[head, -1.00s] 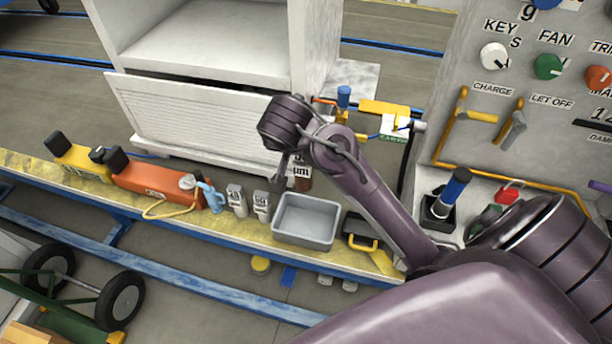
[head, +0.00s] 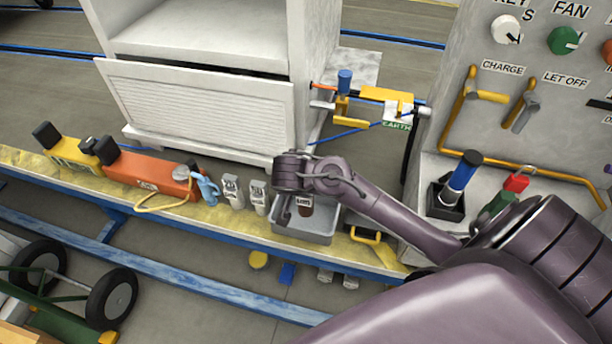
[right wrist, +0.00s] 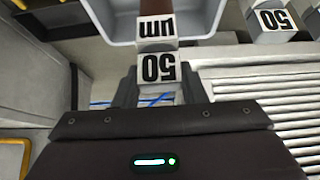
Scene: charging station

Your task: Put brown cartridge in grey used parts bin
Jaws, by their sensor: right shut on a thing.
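My right gripper (right wrist: 157,92) is shut on the white labelled end of the brown cartridge (right wrist: 157,66), marked 50 µm, in the right wrist view. The cartridge's brown body points away from the gripper, towards the grey bin (right wrist: 108,30). In the head view the cartridge (head: 304,208) hangs below my wrist and appears over the grey used parts bin (head: 312,236). I cannot tell how far its lower end is from the bin floor. My arm hides part of the bin's back rim. My left gripper is not in view.
Two grey-and-white cartridges (head: 232,192) stand left of the bin, beside a blue spray bottle (head: 207,189) and an orange canister (head: 147,178). A black box with a yellow handle (head: 365,234) is to the right. A white cabinet (head: 200,105) stands behind the yellow ledge.

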